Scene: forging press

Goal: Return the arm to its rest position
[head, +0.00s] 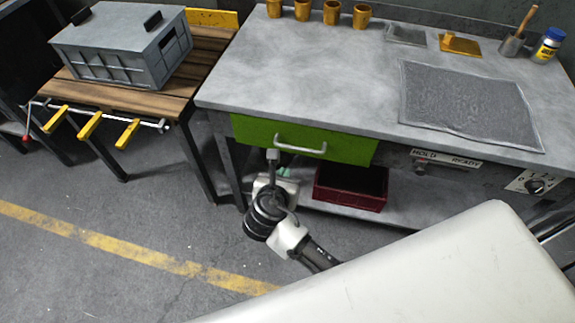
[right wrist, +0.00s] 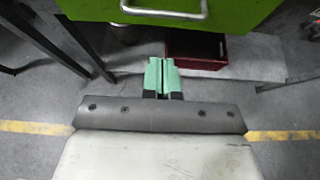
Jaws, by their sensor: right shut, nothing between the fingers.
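My right arm stands in front of the workbench (head: 300,95), below the green drawer (head: 262,137). My right gripper (head: 284,171) is small and partly hidden by its own wrist in the head view. In the right wrist view its two teal fingers (right wrist: 161,78) are together with nothing between them. They point toward the space under the bench, apart from the silver drawer handle (right wrist: 165,11). My left gripper is not in view.
A dark red bin (head: 348,199) sits on the lower shelf (head: 312,205), close beyond the gripper. A wooden table (head: 112,100) with a grey lidded box (head: 120,50) stands left, yellow-handled tools on its front rail. Open floor (head: 140,215) lies front left, with a yellow line.

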